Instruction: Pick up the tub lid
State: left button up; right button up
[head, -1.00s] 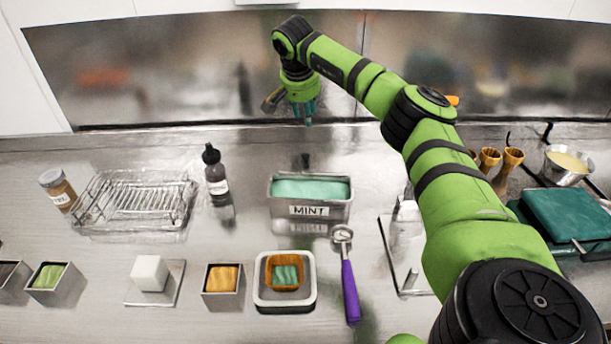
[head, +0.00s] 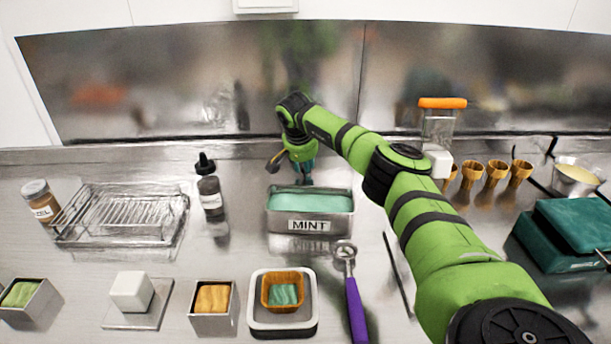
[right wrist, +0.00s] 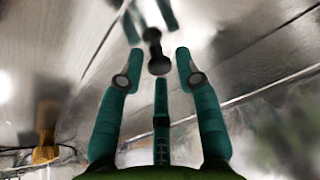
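The metal tub labelled MINT (head: 309,225) stands mid-counter, with green contents and its top uncovered. My right gripper (head: 304,183) is just behind the tub's back edge, pointing down. A dark knob (right wrist: 155,50) lies ahead of the fingertips over shiny metal and looks like the lid's handle. The lid's outline cannot be told from the steel there. My left gripper is not in view.
A dark bottle (head: 210,187) and wire rack (head: 125,213) stand left of the tub. A purple-handled scoop (head: 355,305) and a scale-like tray (head: 256,324) are in front. An orange-handled tool (head: 443,103) and several cones (head: 496,172) stand right. The steel back wall is close behind.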

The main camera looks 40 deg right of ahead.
grip_shut()
dwell(0.3)
